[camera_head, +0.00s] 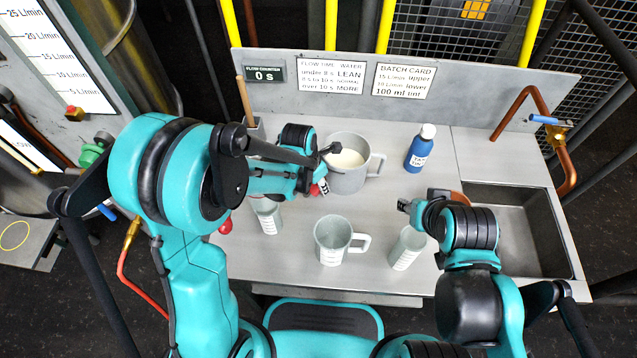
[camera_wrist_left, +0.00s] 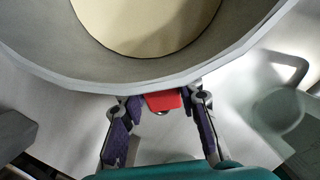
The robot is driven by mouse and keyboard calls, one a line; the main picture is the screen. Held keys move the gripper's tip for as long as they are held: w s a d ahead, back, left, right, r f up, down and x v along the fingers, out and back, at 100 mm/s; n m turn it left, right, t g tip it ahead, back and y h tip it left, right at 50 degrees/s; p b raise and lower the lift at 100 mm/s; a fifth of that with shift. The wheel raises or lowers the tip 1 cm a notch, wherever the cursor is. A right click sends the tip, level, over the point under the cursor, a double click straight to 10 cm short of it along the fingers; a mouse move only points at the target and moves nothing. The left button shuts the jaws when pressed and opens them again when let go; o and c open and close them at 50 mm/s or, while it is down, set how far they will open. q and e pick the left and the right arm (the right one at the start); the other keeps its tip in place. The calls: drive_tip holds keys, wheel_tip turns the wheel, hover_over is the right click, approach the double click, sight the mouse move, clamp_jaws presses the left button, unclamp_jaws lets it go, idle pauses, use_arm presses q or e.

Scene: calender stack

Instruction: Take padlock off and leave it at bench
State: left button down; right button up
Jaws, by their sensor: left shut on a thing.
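The red padlock (camera_head: 320,188) is in my left gripper (camera_head: 322,178), low beside the grey pot (camera_head: 347,180) of pale liquid. In the left wrist view the padlock (camera_wrist_left: 163,101) sits between the two fingers of the left gripper (camera_wrist_left: 160,108), just below the pot's rim (camera_wrist_left: 150,82). Its shackle is not clearly seen. I cannot tell whether the padlock touches the bench (camera_head: 290,235). My right gripper (camera_head: 405,205) is over the bench at the right, above a clear beaker; its fingers are too small to read.
A clear jug (camera_head: 335,240) and two beakers (camera_head: 268,215) (camera_head: 406,248) stand along the bench front. A blue bottle (camera_head: 420,150) stands at the back and a sink (camera_head: 515,230) is at the right. Some bench surface between them is bare.

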use_arm(q)
drive_tip(key=shift+s+f, duration=0.15)
drive_tip(key=shift+f, duration=0.3)
drive_tip(key=c, duration=0.7)
unclamp_jaws()
drive_tip(key=shift+d+f+b, duration=0.1)
drive_tip(key=shift+b, duration=0.2)
drive_tip(key=shift+r+p, duration=0.65)
drive_tip(key=shift+r, duration=0.05)
drive_tip(key=shift+s+a+r+p, duration=0.1)
drive_tip(key=shift+r+p, duration=0.15)
drive_tip(key=shift+r, duration=0.1)
drive_tip(key=shift+s+a+r+p, duration=0.1)
drive_tip(key=shift+r+p, duration=0.1)
drive_tip(key=shift+r, duration=0.15)
drive_tip(key=shift+p+v, duration=1.7)
drive_tip(key=shift+v, duration=0.55)
drive_tip(key=shift+w+a, duration=0.1)
drive_tip(key=shift+w, duration=0.05)
